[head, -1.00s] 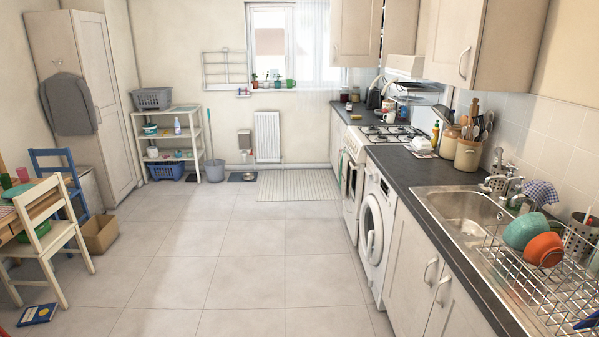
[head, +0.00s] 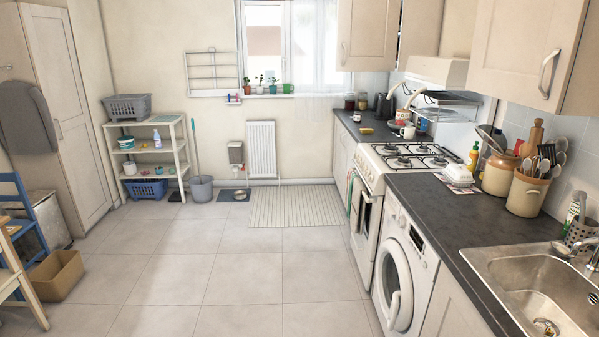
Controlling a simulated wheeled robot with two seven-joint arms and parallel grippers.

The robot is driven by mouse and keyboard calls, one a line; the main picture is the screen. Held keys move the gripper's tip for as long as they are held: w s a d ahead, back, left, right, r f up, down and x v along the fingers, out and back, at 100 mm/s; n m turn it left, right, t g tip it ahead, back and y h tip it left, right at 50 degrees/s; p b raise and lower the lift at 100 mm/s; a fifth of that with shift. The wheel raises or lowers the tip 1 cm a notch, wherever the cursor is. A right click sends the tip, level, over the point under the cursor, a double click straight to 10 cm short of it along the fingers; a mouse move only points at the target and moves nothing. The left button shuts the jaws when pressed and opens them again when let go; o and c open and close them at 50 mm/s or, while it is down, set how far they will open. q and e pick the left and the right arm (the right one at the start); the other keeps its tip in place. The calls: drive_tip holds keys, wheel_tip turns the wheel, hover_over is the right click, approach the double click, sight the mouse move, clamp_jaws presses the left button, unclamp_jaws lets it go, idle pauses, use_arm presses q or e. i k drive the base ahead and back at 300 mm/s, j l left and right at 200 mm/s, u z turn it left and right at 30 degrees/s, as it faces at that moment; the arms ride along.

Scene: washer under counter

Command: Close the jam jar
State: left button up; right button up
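Two small jars stand side by side on the far stretch of counter by the window: a dark red one (head: 350,103) and a darker one (head: 363,102). The red one may be the jam jar; both are too small to tell whether they have lids on. A small yellowish thing (head: 366,131) lies on the counter in front of them; I cannot tell what it is. Neither of my grippers is in view.
The gas stove (head: 408,157) and washing machine (head: 405,265) line the right side, with a dark worktop (head: 430,210) and sink (head: 530,290) nearer. A cardboard box (head: 55,275) and chairs are at left. The tiled floor (head: 240,260) between is clear.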

sight(358, 115)
drive_tip(key=i, duration=3.3)
drive_tip(key=i+z, duration=0.15)
drive_tip(key=i, duration=0.4)
drive_tip(key=i+j+z, duration=0.2)
drive_tip(key=i, duration=0.35)
drive_tip(key=i+j+z, duration=0.15)
drive_tip(key=i, duration=0.35)
drive_tip(key=i+j+z, duration=0.5)
drive_tip(key=i, duration=0.15)
drive_tip(key=i+j+z, duration=0.2)
drive_tip(key=i+j, duration=1.3)
drive_tip(key=j, duration=0.15)
